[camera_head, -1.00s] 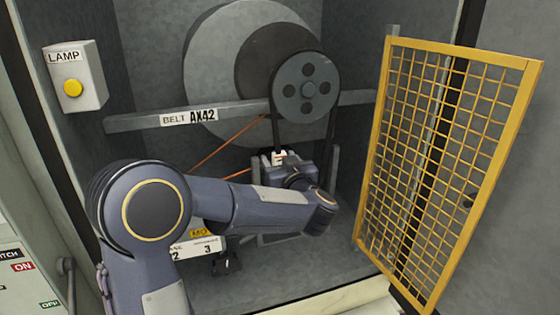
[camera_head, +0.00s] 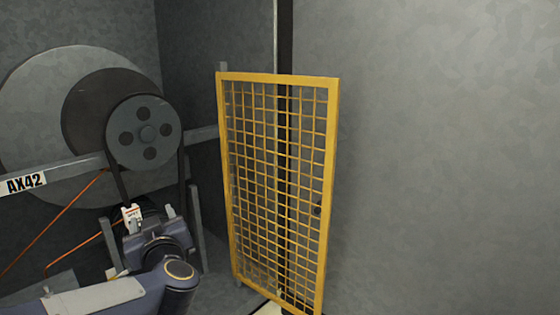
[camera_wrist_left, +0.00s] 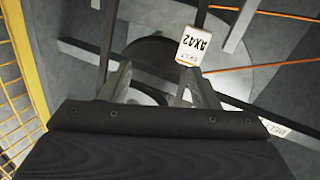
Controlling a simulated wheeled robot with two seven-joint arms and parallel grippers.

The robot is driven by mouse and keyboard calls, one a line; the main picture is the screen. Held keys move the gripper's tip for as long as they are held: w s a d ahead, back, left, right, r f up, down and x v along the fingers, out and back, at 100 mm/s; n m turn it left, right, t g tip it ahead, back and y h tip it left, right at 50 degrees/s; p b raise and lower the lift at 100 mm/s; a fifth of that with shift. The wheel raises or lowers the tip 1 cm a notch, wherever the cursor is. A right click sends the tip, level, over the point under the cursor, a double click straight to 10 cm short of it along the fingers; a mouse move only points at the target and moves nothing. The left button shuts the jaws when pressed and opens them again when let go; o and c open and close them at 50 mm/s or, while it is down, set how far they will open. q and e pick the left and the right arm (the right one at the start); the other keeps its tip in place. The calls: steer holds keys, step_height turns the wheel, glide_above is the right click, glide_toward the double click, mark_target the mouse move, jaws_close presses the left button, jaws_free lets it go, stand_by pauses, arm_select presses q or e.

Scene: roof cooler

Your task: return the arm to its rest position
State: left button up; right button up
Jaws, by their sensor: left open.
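My left arm comes in low at the left of the head view. My left gripper (camera_head: 152,218) is below the grey pulley (camera_head: 144,132), close to the dark belt (camera_head: 184,175) that hangs from it. In the left wrist view the gripper's two fingers (camera_wrist_left: 162,82) stand apart. A white tag (camera_wrist_left: 192,46) marked AX42 shows between them, near the right finger; I cannot tell whether they touch. The white tag (camera_head: 132,215) also shows beside the gripper in the head view. What lies under the gripper is hidden. My right gripper is out of view.
A yellow mesh guard door (camera_head: 330,180) stands open right of the pulley and fills the left edge of the wrist view. A grey crossbar (camera_head: 75,167) and orange lines (camera_head: 55,218) lie left of the gripper. Bare grey wall (camera_head: 450,150) fills the right.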

arm_select(q)
steer(key=s+d+f+m+h, duration=0.3)
steer(key=s+d+m+h, duration=0.4)
steer(key=h, duration=0.5)
steer(key=s+f+g, duration=0.4)
steer(key=s+f, duration=0.3)
steer(key=s, duration=0.3)
steer(key=s+f+g+h, duration=0.1)
steer(key=s+f+g, duration=0.4)
steer(key=s+f, duration=0.3)
steer(key=s, duration=0.3)
steer(key=shift+d+n+g, duration=0.3)
